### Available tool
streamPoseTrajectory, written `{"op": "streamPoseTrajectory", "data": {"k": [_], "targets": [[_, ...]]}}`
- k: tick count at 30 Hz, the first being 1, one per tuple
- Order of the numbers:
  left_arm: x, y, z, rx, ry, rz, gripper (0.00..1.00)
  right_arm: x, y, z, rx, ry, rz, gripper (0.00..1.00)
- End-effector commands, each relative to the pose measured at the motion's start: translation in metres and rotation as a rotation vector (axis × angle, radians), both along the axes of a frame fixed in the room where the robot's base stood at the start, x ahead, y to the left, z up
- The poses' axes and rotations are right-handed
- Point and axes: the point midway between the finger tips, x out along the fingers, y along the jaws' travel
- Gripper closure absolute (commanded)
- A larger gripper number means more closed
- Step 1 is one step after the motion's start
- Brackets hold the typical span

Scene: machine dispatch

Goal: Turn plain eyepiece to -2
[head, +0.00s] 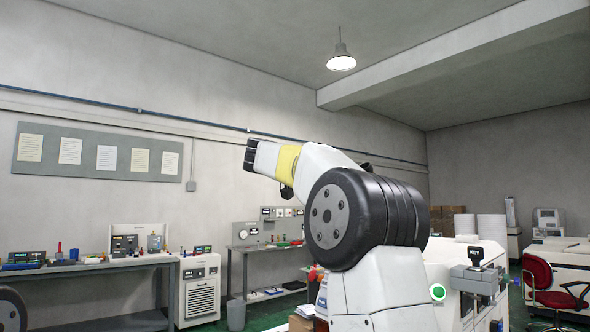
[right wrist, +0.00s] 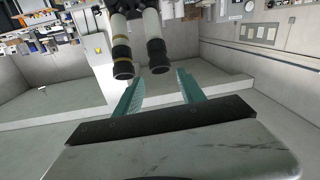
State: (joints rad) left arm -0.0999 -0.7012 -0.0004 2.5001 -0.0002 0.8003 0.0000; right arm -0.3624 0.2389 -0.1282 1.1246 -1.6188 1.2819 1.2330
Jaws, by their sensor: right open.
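Two eyepieces hang into the top of the right wrist view, side by side, with pale tubes and black ends. The left one (right wrist: 122,52) has yellow bands. The plain eyepiece (right wrist: 156,50) on the right shows no band. My right gripper (right wrist: 162,86) is open, with teal fingers apart and nothing between their tips. In the picture the plain eyepiece's black end lies just above the gap between the fingers; whether they touch cannot be told. Any scale marks are too small to read. The head view does not show the eyepieces. My left gripper is not in view.
In the head view, a workbench (head: 110,268) with tools and devices stands at the left wall. A white cabinet (head: 199,290) is beside it. A red chair (head: 541,285) stands at the right. My raised right arm blocks the middle of the view.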

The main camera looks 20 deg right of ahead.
Motion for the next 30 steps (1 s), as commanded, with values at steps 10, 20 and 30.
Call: {"op": "streamPoseTrajectory", "data": {"k": [10, 20, 30], "targets": [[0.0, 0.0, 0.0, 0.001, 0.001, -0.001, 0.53, 0.015, -0.043, 0.0, -0.001, -0.013, -0.039, 0.53], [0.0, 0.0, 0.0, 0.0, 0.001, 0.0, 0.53, 0.034, -0.08, 0.0, 0.001, -0.013, -0.035, 0.53], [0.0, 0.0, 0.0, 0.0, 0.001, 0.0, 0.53, 0.036, -0.083, 0.001, 0.0, -0.013, -0.032, 0.55]]}}
